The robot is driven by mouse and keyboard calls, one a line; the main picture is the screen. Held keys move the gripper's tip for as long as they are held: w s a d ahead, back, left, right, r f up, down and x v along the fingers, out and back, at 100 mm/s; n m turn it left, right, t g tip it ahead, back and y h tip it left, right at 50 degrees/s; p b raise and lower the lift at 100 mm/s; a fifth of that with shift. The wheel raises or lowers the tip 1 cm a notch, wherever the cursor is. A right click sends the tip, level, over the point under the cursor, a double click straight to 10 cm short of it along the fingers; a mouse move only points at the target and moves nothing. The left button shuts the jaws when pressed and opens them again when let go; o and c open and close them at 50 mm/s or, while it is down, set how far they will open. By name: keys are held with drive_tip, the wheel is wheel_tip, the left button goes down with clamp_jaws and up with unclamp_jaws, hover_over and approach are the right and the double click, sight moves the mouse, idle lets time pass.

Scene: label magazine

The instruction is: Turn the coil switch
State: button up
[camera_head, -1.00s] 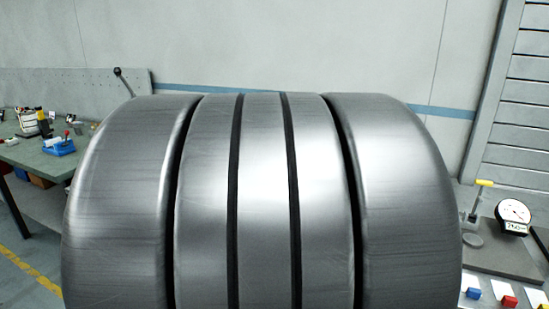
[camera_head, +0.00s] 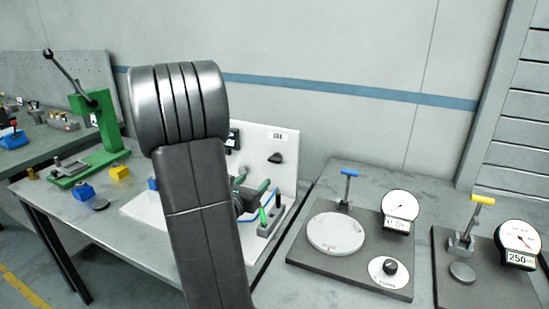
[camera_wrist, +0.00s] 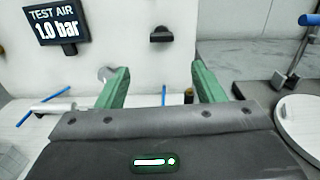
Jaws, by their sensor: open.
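A black knob (camera_head: 275,157), seemingly the coil switch, sticks out of the upright white panel (camera_head: 287,140), below a small label. It also shows in the wrist view (camera_wrist: 160,34), above and between my fingertips. My gripper (camera_wrist: 160,77) has its two green fingers spread apart with nothing between them. In the head view my gripper (camera_head: 255,186) is in front of the panel, lower than the knob and apart from it. My arm hides the left part of the panel.
A display (camera_wrist: 55,22) reading "TEST AIR 1.0 bar" is on the panel. A green lever press (camera_head: 98,125) and yellow block (camera_head: 120,172) stand left. Right are a round plate (camera_head: 336,232), a second black knob (camera_head: 390,267) and gauges (camera_head: 401,206).

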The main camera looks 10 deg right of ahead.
sight(273, 160)
drive_tip(key=shift+m, duration=0.3)
drive_tip(key=p+x, duration=0.4)
drive_tip(key=x, duration=1)
drive_tip(key=shift+s+d+r, duration=0.15)
drive_tip(key=c, duration=1)
